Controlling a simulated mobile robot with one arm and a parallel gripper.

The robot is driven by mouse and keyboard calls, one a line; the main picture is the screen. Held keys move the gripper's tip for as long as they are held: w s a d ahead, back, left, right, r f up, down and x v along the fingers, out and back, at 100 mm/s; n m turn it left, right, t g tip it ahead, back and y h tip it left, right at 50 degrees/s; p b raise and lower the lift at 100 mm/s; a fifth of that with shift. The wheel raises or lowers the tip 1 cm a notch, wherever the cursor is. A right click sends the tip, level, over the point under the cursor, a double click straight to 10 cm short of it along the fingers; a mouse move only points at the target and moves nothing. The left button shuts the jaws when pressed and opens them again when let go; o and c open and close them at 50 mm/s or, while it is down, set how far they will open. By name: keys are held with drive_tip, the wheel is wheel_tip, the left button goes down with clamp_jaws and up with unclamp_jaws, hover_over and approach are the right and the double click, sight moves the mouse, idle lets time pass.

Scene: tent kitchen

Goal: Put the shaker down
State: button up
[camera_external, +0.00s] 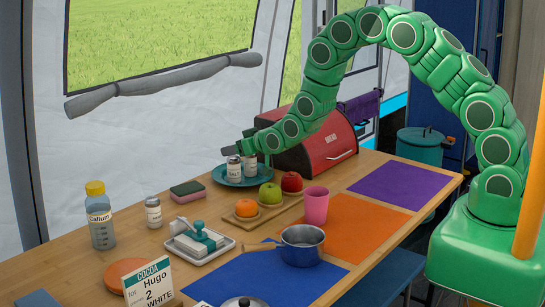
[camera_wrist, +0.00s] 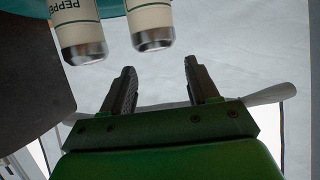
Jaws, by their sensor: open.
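Two white shakers with metal caps, one on the left (camera_external: 234,168) and one on the right (camera_external: 250,166), stand side by side on a round teal tray (camera_external: 224,179) at the back of the table. In the wrist view they appear upside down: one labelled PEPPER (camera_wrist: 80,30) and another (camera_wrist: 150,25) whose label is mostly cut off. A third shaker (camera_external: 153,212) stands on the table near the bottle. My gripper (camera_wrist: 160,82) is open, with nothing between its fingers. It is close to the caps of the two tray shakers, apart from them in the wrist view.
A red bread box (camera_external: 315,143) stands right of the tray, close to my arm. A sponge (camera_external: 187,190) lies left of the tray; a board (camera_external: 262,217) with fruit is in front. A bottle (camera_external: 101,220) and butter dish (camera_external: 198,240) stand left. The purple mat (camera_external: 400,185) is clear.

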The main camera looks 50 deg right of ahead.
wheel_tip(320, 180, up, 3)
drive_tip(key=shift+r, duration=0.1)
drive_tip(key=shift+s+r, duration=0.2)
drive_tip(key=shift+r, duration=0.25)
drive_tip(key=s+d+r+g, duration=0.15)
drive_tip(key=s+r, duration=0.25)
drive_tip(key=s, duration=0.4)
drive_tip(key=s+r+g, duration=0.3)
drive_tip(key=s+r, duration=0.2)
drive_tip(key=s, duration=0.2)
drive_tip(key=s+r+g, duration=0.3)
drive_tip(key=s+r, duration=0.1)
drive_tip(key=s, duration=0.4)
drive_tip(key=s+r+g, duration=0.2)
drive_tip(key=s+r, duration=0.1)
drive_tip(key=s, duration=1)
drive_tip(key=s+d+r+g, duration=0.1)
drive_tip(key=s+r+g, duration=0.1)
drive_tip(key=s, duration=1.2)
drive_tip(key=s+d+r+g, duration=0.1)
drive_tip(key=s+r+g, duration=0.2)
drive_tip(key=s, duration=1)
drive_tip(key=shift+s+r+g, duration=0.3)
drive_tip(key=shift+s+g, duration=0.05)
drive_tip(key=shift+s, duration=0.05)
